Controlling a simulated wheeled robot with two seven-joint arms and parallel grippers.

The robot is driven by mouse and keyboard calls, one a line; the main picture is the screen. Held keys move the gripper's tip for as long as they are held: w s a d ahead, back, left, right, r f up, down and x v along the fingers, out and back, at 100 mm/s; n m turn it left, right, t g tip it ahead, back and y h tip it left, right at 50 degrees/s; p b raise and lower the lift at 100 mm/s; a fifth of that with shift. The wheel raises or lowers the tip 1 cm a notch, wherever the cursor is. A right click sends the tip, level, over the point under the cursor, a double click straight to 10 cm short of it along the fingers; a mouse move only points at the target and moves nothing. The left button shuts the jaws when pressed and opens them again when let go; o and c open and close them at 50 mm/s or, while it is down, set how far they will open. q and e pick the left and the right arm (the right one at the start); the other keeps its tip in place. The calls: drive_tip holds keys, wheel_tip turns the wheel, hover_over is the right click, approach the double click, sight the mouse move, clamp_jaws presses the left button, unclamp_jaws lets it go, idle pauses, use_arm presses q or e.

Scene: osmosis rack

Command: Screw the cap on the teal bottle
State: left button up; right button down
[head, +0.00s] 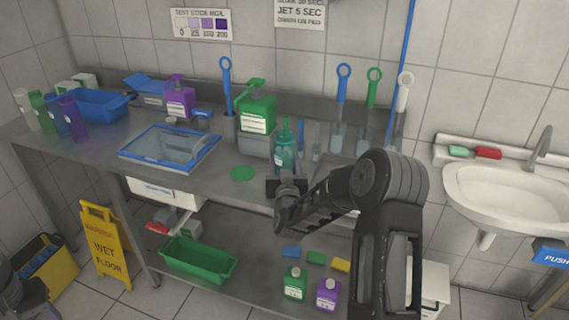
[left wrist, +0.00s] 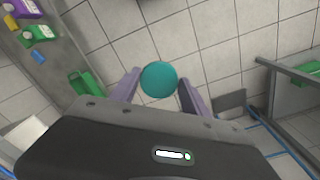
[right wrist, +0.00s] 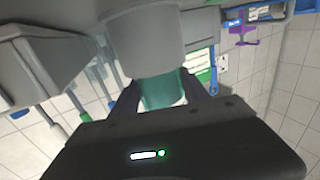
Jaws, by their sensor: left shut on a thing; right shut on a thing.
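The teal bottle (head: 286,152) is upright near the right part of the steel bench. My right gripper (head: 286,178) is shut on it; in the right wrist view the bottle (right wrist: 163,92) sits between the fingers (right wrist: 170,90), partly hidden by a grey cylindrical shape. I cannot tell whether its base touches the bench. My left gripper (left wrist: 160,85) is shut on a round teal cap (left wrist: 158,79), held between its two fingers away from the bottle.
A green disc (head: 242,174) lies on the bench left of the bottle. A green pump bottle (head: 256,108) and a blue-rimmed tray (head: 170,148) are farther left. Upright brushes (head: 342,100) stand behind on the right. A sink (head: 500,190) is at the right.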

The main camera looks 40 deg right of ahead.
use_arm(q)
drive_tip(key=shift+f, duration=0.2)
use_arm(e)
drive_tip(key=shift+f, duration=0.1)
drive_tip(key=c, duration=0.6)
unclamp_jaws()
drive_tip(key=shift+o, duration=0.2)
use_arm(q)
drive_tip(key=shift+r, duration=0.2)
use_arm(e)
drive_tip(key=shift+r, duration=0.2)
use_arm(q)
wheel_tip(320, 180, down, 3)
drive_tip(key=b, duration=0.2)
drive_tip(key=shift+r+b, duration=0.1)
drive_tip(key=shift+b, duration=0.3)
use_arm(e)
drive_tip(key=v, duration=1.2)
drive_tip(key=shift+f, duration=0.1)
